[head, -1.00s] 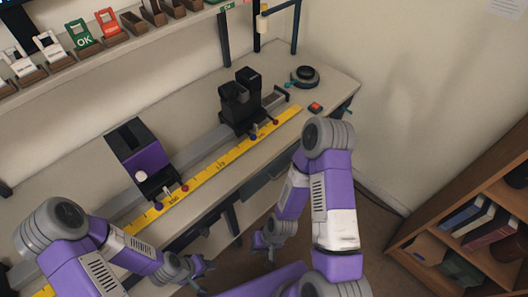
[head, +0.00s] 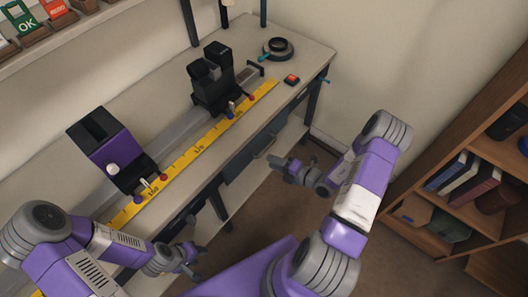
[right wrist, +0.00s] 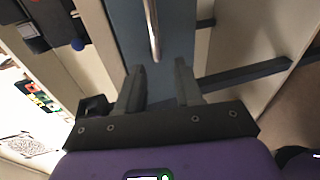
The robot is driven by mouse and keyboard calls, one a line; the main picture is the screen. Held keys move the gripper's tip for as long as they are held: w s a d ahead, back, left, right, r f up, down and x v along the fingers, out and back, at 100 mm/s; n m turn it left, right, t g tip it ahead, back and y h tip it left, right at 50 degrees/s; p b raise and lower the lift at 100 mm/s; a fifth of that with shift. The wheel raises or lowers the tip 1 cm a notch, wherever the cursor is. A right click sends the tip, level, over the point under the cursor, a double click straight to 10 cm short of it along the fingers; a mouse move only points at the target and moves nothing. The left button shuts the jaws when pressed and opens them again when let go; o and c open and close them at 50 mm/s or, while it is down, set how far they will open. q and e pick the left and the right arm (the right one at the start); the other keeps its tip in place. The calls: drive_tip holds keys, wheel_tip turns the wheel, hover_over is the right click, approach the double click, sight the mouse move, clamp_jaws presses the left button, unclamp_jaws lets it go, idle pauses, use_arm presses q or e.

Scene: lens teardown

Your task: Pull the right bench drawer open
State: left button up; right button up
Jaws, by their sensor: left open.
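The right bench drawer (head: 240,160) is a dark blue-grey front under the bench top, and it looks shut. Its pale metal bar handle (head: 264,148) shows in the head view. The handle (right wrist: 152,28) also shows in the right wrist view, ahead of the fingers. My right gripper (head: 283,165) is in front of the drawer, near the handle but apart from it. In the right wrist view my right gripper (right wrist: 160,84) has its two fingers spread with nothing between them. My left gripper (head: 194,262) is open and empty near the bench's front edge at lower left.
The bench top (head: 300,60) carries a rail with a yellow scale (head: 200,148), a purple-and-black unit (head: 103,145) and a black holder (head: 212,80). A red button (head: 291,79) sits near the right end. A wooden bookshelf (head: 440,150) stands at right. Floor between is open.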

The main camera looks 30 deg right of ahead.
sight(264, 150)
drive_tip(key=shift+m+t+h, duration=0.4)
drive_tip(key=shift+m+h, duration=0.3)
drive_tip(key=w, duration=0.2)
drive_tip(key=w+b, duration=0.1)
drive_tip(key=w, duration=0.2)
drive_tip(key=w+f+b, duration=0.1)
drive_tip(key=w, duration=0.1)
drive_tip(key=shift+w+a+f, duration=0.1)
drive_tip(key=shift+w+a, duration=0.1)
drive_tip(key=shift+a, duration=0.1)
drive_tip(key=shift+c, duration=0.4)
clamp_jaws()
